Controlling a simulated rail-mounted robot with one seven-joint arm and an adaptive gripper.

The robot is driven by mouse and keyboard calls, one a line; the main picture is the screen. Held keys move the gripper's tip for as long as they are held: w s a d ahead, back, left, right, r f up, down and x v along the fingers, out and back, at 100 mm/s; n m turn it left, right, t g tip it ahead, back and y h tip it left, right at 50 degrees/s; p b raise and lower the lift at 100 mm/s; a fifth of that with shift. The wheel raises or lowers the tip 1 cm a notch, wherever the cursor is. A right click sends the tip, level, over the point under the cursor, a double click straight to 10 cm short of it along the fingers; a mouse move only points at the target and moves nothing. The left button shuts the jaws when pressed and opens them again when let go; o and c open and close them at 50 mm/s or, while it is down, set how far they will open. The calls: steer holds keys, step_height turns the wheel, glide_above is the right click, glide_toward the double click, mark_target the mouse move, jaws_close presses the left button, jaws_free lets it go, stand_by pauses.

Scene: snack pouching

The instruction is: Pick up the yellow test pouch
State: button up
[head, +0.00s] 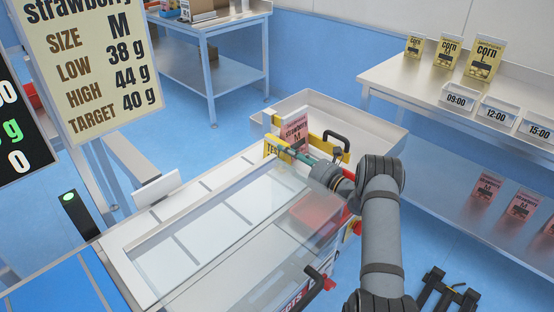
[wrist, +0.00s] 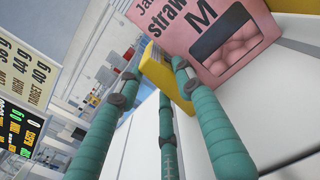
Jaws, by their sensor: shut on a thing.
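The yellow test pouch (head: 274,148) shows at the far end of the conveyor in the head view, with part of its dark lettering visible. In the wrist view the yellow pouch (wrist: 155,68) is between the teal fingertips. My gripper (head: 291,153) is shut on it; it also shows in the wrist view (wrist: 156,78).
The pink strawberry pouch (head: 294,131) stands close beside the gripper, large in the wrist view (wrist: 222,42). A clear cover (head: 215,215) lies over the conveyor. A pale bin (head: 378,128) is behind. Corn pouches (head: 484,56) stand on the right table.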

steer(key=c, duration=0.6)
steer(key=shift+o, duration=0.2)
